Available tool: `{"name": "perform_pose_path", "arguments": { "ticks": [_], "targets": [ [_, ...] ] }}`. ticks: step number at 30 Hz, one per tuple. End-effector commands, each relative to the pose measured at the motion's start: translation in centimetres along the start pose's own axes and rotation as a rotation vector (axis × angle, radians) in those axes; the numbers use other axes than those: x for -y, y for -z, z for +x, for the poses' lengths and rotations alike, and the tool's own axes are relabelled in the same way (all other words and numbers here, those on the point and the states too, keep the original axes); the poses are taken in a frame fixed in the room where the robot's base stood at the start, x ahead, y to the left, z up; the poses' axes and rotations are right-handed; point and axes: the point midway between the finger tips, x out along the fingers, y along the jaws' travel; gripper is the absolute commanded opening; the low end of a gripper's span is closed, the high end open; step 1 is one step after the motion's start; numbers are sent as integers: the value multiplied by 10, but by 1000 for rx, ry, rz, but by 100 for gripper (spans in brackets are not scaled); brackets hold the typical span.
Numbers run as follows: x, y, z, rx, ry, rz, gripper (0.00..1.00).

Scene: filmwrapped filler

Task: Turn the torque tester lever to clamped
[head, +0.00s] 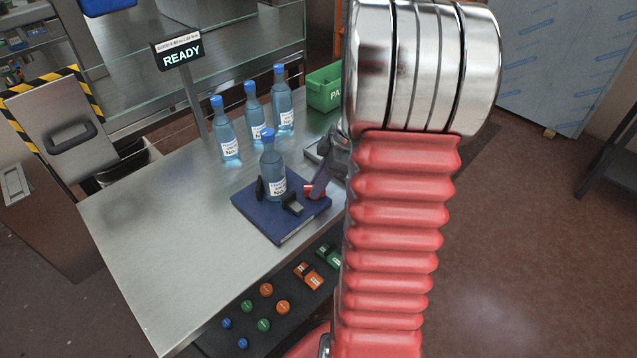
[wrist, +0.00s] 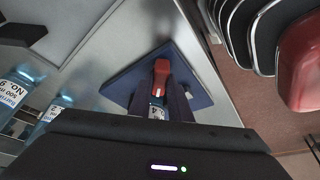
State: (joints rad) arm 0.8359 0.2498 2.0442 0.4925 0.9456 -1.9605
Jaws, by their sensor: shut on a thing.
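The torque tester (head: 268,231) is a dark blue block on the steel table, with black jaw pieces on top. A blue-capped bottle (head: 271,165) stands upright between these pieces. The tester's red lever (head: 310,190) is at its right side, partly hidden by my gripper (head: 319,182). In the wrist view the red lever (wrist: 161,72) shows at the ends of my fingers, over the blue tester (wrist: 126,84). My gripper (wrist: 165,92) is shut on the lever. A small pale marking shows between the fingers. I cannot read the lever's setting.
Several more bottles (head: 228,138) stand behind the tester. A green bin (head: 325,88) is at the table's back right. A dark panel with coloured buttons (head: 266,290) is along the front edge. The table's left part is clear.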

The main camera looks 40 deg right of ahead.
Motion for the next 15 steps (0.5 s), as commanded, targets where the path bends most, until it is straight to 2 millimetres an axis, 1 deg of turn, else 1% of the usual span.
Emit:
{"name": "perform_pose_path", "arguments": {
  "ticks": [8,15],
  "targets": [
    [0,0,-1,4,-23,37,0],
    [1,1,-1,3,-69,148,0]
  ]
}}
